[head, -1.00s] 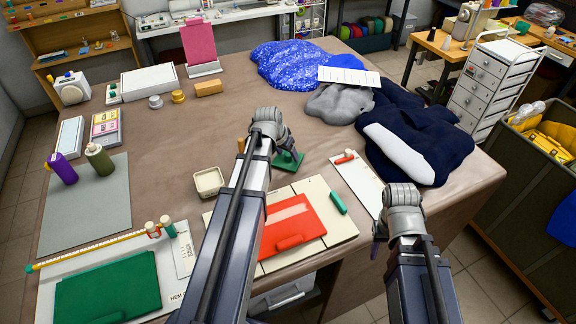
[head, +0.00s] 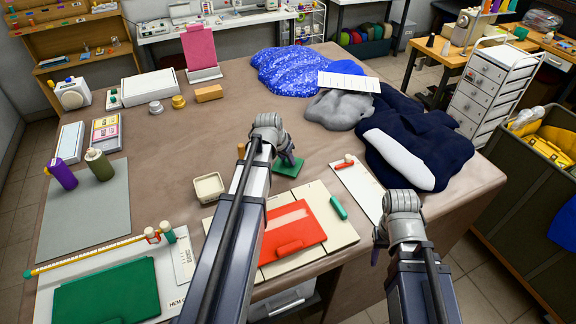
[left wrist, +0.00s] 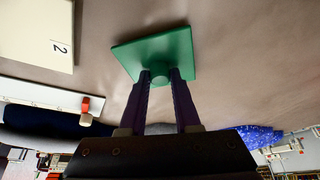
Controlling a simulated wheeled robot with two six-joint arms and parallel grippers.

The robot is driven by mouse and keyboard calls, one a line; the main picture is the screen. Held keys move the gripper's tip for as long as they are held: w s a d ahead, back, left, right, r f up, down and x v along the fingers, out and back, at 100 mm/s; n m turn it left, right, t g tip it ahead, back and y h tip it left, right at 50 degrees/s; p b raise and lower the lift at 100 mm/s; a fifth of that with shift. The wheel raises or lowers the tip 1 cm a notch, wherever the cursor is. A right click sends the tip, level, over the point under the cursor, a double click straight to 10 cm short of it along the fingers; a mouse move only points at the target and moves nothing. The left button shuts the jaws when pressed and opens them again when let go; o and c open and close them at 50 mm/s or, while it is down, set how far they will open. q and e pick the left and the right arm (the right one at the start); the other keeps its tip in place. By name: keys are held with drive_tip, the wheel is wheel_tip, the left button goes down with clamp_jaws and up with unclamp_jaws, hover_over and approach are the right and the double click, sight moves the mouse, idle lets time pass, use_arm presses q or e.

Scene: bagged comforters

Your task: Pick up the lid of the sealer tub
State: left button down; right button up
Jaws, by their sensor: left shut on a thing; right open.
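The lid is a flat green square with a round knob; it shows in the head view (head: 287,168) right of my left forearm, and in the left wrist view (left wrist: 130,58). My left gripper (head: 289,157) is shut on the knob, with a dark finger on each side of it in the left wrist view (left wrist: 160,80). The lid is at or very near the tabletop; I cannot tell whether it touches. A small open beige tub (head: 209,188) stands left of my left forearm. My right gripper (head: 379,245) is open and empty by the table's front edge.
A beige tiled board with a red panel (head: 298,228) lies in front of the lid. A white board (head: 357,187) lies to the right. Grey, navy and blue fabric bundles (head: 412,145) fill the table's right side. The table's middle (head: 225,130) is mostly clear.

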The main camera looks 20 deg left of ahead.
sight(287, 161)
idle(0.3)
use_arm(q)
wheel_tip(287, 161, up, 10)
drive_tip(key=p, duration=1)
drive_tip(key=shift+f, duration=0.1)
